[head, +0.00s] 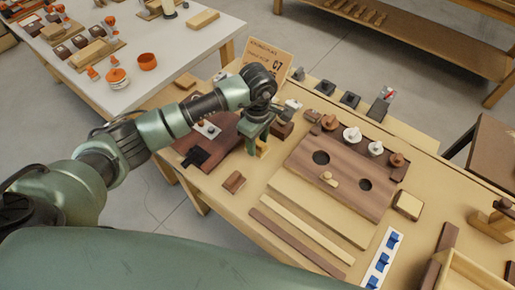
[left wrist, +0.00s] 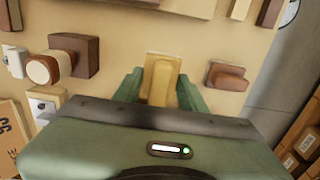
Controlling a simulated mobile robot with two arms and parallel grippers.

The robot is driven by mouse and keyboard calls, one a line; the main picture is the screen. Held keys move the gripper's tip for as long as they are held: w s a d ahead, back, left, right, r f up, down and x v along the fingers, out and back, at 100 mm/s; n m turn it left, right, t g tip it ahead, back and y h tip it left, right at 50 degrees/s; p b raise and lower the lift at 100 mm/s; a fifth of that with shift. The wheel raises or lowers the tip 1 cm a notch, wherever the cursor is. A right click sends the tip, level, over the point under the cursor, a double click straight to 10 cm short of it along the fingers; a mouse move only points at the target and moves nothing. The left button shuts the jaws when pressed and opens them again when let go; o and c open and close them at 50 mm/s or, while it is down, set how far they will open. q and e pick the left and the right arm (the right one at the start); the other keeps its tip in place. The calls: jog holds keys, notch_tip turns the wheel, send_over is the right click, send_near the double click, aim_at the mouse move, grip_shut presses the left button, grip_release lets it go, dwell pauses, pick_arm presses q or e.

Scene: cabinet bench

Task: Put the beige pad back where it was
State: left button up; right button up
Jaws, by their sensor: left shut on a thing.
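My left gripper (head: 256,146) reaches down to the bench from the left in the head view. It is shut on the beige pad (head: 263,150), of which only a small yellowish part shows below the fingers. In the left wrist view the beige pad (left wrist: 162,76) sits between the two green fingers of the left gripper (left wrist: 160,90). A paler beige edge shows around its far end. I cannot tell whether the pad touches the bench top. My right gripper is not in view.
A brown block (head: 234,182) lies near the gripper, also seen in the left wrist view (left wrist: 228,76). A brown board with round holes (head: 335,170) lies to the right. A cardboard sign (head: 268,62) stands behind the arm.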

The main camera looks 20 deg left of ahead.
aim_at(258, 151)
pick_arm(q)
notch_tip(258, 151, down, 4)
jog(key=shift+f+p, duration=0.1)
jog(key=shift+p, duration=0.3)
jog(key=shift+f, duration=0.4)
jog(key=shift+f, duration=0.1)
jog(key=o, duration=1.3)
